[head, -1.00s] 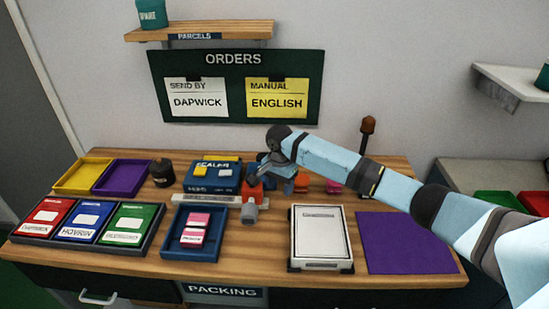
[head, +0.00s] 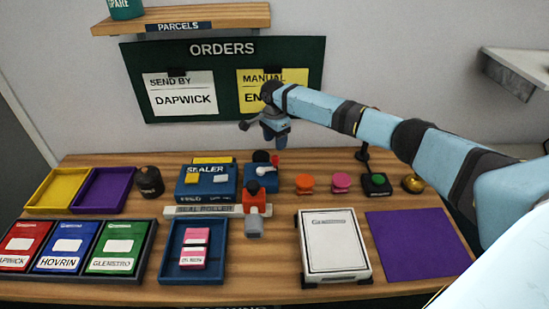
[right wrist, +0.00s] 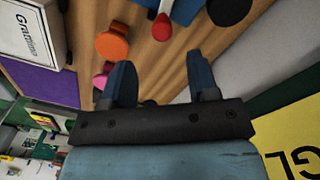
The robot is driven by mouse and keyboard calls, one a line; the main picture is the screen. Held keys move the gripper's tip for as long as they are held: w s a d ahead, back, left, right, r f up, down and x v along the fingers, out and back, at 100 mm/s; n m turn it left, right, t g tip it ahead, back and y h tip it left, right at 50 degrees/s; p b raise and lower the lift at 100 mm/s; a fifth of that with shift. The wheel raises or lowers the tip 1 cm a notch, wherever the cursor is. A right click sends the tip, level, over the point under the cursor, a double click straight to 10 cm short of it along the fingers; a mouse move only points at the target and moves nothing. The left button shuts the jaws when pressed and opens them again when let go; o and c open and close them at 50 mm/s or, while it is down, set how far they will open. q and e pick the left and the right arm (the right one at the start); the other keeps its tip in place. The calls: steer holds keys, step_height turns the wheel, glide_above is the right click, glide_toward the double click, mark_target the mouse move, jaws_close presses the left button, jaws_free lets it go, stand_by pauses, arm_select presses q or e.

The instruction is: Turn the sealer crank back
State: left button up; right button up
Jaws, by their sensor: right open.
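The blue sealer (head: 207,183) stands at the back of the wooden table. Beside it is a blue block (head: 256,178) with a black round part and a small red knob (head: 275,160), which looks like the crank handle. In the right wrist view the red knob (right wrist: 162,27) sits on a pale arm by the blue block, beyond the fingertips. My right gripper (head: 275,140) is open and empty, raised above and behind the block, in front of the orders board. Its two fingers (right wrist: 160,75) are apart. My left gripper is not in view.
Orange (head: 305,184) and pink (head: 341,182) stamps stand to the right. A blue tray (head: 195,277), a white scale-like box (head: 335,246) and a purple mat (head: 418,244) lie in front.

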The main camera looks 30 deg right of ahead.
mark_target(275, 156)
step_height(275, 156, down, 8)
steer(key=shift+f, duration=0.25)
steer(key=shift+r, duration=0.1)
steer(key=c, duration=0.9)
